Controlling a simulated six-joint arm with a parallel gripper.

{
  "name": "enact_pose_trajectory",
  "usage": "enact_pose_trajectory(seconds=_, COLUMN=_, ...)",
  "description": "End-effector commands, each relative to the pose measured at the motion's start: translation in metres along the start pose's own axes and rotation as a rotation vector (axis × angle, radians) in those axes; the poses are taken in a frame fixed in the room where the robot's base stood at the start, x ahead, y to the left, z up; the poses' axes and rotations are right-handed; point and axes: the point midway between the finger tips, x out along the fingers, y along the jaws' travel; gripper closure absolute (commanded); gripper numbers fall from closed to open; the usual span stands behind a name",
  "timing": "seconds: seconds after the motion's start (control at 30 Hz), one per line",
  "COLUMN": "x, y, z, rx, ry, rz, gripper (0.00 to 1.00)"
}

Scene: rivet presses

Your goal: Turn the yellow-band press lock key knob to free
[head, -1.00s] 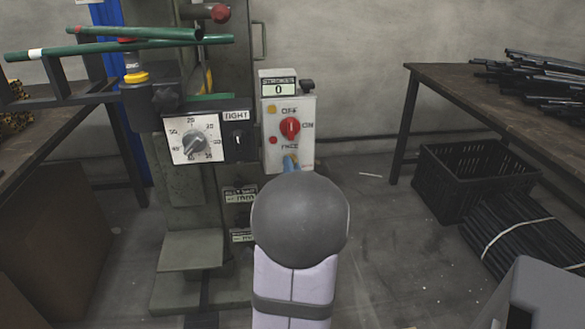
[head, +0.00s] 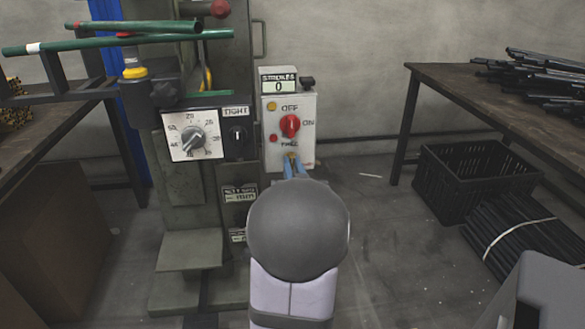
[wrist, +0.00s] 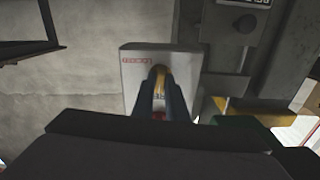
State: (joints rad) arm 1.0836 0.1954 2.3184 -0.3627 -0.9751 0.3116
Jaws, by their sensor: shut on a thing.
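The press with the yellow band (head: 135,74) stands left of centre in the head view. Its pale control box (head: 307,149) is on the right side of the column. The brass-coloured lock key knob (head: 291,157) is low on this box, under a small label that seems to read FREE. My gripper (head: 294,165) reaches it from below with blue fingers. In the wrist view my gripper (wrist: 160,92) has its dark fingers on both sides of the key knob (wrist: 160,76), shut on it. The knob's exact angle is hard to tell.
A red ON/OFF knob (head: 290,126) sits just above the key. A counter (head: 279,85) showing 0 tops the box. A dial panel (head: 193,136) and TIGHT switch (head: 237,136) are to the left. A black crate (head: 478,180) stands at the right.

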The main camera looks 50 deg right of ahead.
Motion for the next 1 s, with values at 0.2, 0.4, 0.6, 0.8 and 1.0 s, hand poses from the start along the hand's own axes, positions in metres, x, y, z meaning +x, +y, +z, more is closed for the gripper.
enact_pose_trajectory(seconds=0.2, x=-0.0003, y=0.0000, z=0.0013, rx=-0.086, ry=-0.002, rz=0.001, gripper=1.00)
enact_pose_trajectory(seconds=0.4, x=-0.0003, y=-0.0001, z=0.0010, rx=-0.116, ry=-0.002, rz=0.000, gripper=1.00)
enact_pose_trajectory(seconds=0.6, x=-0.0003, y=-0.0001, z=0.0009, rx=-0.119, ry=-0.003, rz=0.000, gripper=1.00)
enact_pose_trajectory(seconds=0.8, x=-0.0003, y=-0.0001, z=0.0009, rx=-0.119, ry=-0.003, rz=0.000, gripper=0.73)
enact_pose_trajectory(seconds=1.0, x=-0.0002, y=-0.0001, z=0.0005, rx=-0.118, ry=-0.002, rz=0.000, gripper=0.69)
